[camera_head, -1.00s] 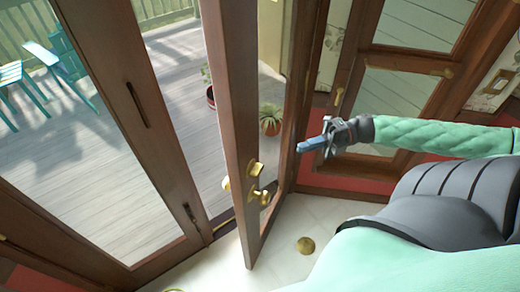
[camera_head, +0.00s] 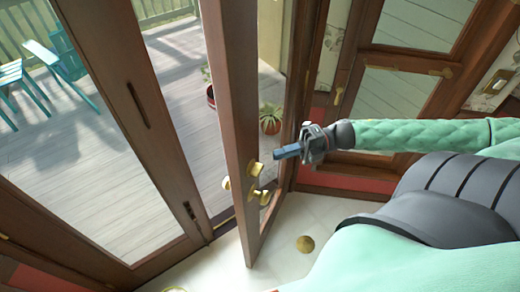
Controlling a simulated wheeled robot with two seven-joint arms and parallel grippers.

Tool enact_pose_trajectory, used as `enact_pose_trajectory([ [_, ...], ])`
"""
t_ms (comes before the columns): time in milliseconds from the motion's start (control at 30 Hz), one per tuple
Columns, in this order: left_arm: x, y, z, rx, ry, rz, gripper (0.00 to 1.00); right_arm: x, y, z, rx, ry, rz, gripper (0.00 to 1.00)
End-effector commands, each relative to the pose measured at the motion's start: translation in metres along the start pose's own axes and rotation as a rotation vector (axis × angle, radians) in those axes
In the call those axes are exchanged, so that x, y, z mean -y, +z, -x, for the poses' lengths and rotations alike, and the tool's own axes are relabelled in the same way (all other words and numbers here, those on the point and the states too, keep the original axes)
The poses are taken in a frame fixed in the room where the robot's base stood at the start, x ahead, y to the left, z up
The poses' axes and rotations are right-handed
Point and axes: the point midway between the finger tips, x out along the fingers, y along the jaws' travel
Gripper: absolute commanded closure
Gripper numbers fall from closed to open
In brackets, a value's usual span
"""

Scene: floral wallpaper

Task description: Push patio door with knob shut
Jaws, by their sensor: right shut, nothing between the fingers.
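The brown wooden patio door (camera_head: 236,110) stands ajar in the middle of the head view, seen nearly edge-on. Brass knobs (camera_head: 256,169) sit on its lower part, on both faces. My right gripper (camera_head: 278,154) comes in from the right. Its bluish fingers are shut and empty, pointing left toward the door just above and right of the knob. I cannot tell whether the fingertips touch the door; they look close to it. My left gripper is not in view.
A fixed glazed panel (camera_head: 120,100) stands left of the opening. Beyond lie a wooden deck, teal chairs (camera_head: 65,60) and a potted plant (camera_head: 270,117). A brass doorstop-like disc (camera_head: 305,244) is on the pale floor. Another wooden door (camera_head: 400,90) is at right.

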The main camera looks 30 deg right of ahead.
Motion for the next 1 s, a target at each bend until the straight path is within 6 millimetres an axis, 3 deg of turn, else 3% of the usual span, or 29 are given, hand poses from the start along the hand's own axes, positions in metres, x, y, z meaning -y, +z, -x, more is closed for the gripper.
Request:
enact_pose_trajectory([
  [567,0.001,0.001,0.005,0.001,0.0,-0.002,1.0,-0.001,0.0,-0.031,0.0,0.001,0.001,1.0],
  [1000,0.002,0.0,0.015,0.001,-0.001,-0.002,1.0,-0.002,0.014,-0.044,0.001,0.0,0.002,1.0],
])
